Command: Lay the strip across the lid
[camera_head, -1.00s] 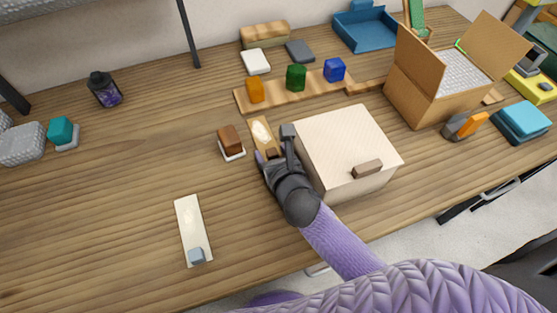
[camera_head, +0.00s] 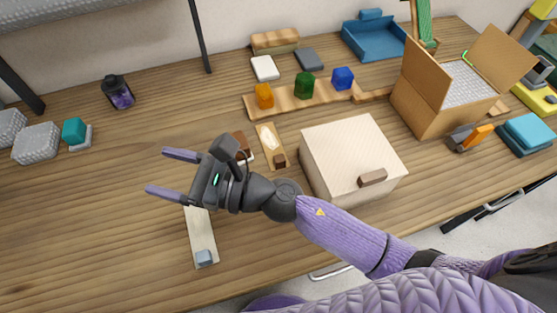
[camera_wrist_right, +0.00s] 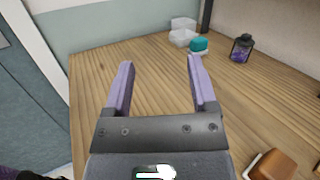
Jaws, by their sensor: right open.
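A pale strip (camera_head: 202,236) with a small grey-blue block (camera_head: 204,257) on its near end lies on the table, its far end hidden under my right gripper. A shorter tan strip (camera_head: 268,138) with a white patch and a dark brown block (camera_head: 280,161) lies just left of the cream box. The box's flat lid (camera_head: 345,145) is bare on top; a brown handle (camera_head: 372,178) sits at its near edge. My right gripper (camera_head: 157,170) is open and empty, fingers pointing left above the table. It also shows in the right wrist view (camera_wrist_right: 161,62). My left gripper is out of view.
A brown block (camera_head: 240,143) is partly hidden behind my right gripper. A wooden board (camera_head: 290,103) with orange, green and blue blocks stands behind. An open carton (camera_head: 425,95) stands to the right. The table's left middle is clear.

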